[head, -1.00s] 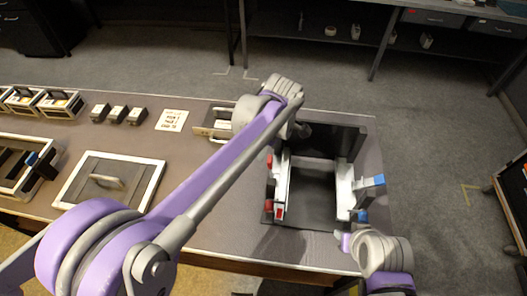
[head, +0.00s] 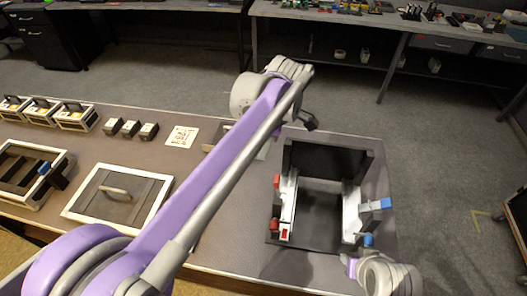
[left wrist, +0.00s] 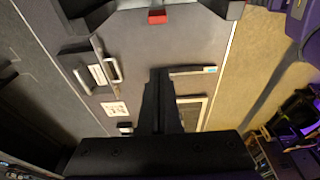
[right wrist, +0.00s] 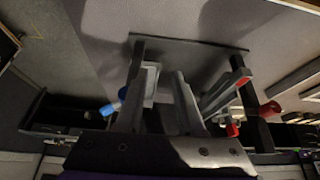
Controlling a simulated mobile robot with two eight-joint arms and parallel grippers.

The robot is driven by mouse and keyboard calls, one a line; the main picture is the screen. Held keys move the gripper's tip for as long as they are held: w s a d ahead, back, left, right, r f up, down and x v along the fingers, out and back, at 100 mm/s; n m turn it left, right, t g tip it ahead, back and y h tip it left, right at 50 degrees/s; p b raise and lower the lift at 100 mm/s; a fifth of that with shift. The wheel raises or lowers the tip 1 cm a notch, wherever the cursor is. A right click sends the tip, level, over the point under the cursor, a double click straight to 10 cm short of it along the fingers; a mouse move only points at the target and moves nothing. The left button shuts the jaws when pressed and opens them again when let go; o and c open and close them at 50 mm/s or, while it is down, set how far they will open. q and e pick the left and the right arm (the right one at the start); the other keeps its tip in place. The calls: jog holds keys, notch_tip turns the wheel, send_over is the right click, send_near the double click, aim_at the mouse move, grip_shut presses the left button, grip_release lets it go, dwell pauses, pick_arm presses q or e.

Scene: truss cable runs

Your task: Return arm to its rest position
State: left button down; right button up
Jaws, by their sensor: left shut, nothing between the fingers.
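My left arm reaches across the table in the head view, and its gripper (head: 309,121) is near the far edge, left of a dark frame (head: 367,160). In the left wrist view the two dark fingers (left wrist: 161,98) are together with nothing between them, above the table. My right gripper is low at the frame's right front in the head view, mostly hidden by its own wrist. In the right wrist view its grey fingers (right wrist: 158,95) stand apart, facing the frame. The frame carries pale rails with red clamps (head: 276,182) and blue clamps (head: 376,204).
A panel with a handle (head: 117,192), an open tray (head: 62,165), several small dark blocks (head: 130,128) and a printed card (head: 182,136) lie on the table's left. A workbench (head: 420,35) stands beyond open grey floor.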

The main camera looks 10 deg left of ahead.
dwell(0.3)
pick_arm(q)
jog(key=s+a+f+m+t+h, duration=0.1)
jog(key=s+a+f+m+t, duration=0.1)
jog(key=s+a+f+m, duration=0.35)
jog(key=s+a+f+m+t, duration=0.2)
jog(key=s+f+m, duration=0.1)
jog(key=s+m, duration=0.4)
jog(key=s+a+f+m+t+h, duration=0.1)
jog(key=s+a+f+m, duration=0.2)
jog(key=s+f+m, duration=0.35)
jog(key=w+d+r+h+b, duration=0.25)
jog(key=w+r+h, duration=0.35)
jog(key=w+r, duration=0.65)
jog(key=d+r+x, duration=0.1)
jog(key=d+x, duration=0.1)
jog(key=x, duration=1.1)
jog(key=shift+r+m, duration=0.15)
jog(key=shift+m, duration=0.15)
jog(key=shift+d, duration=0.25)
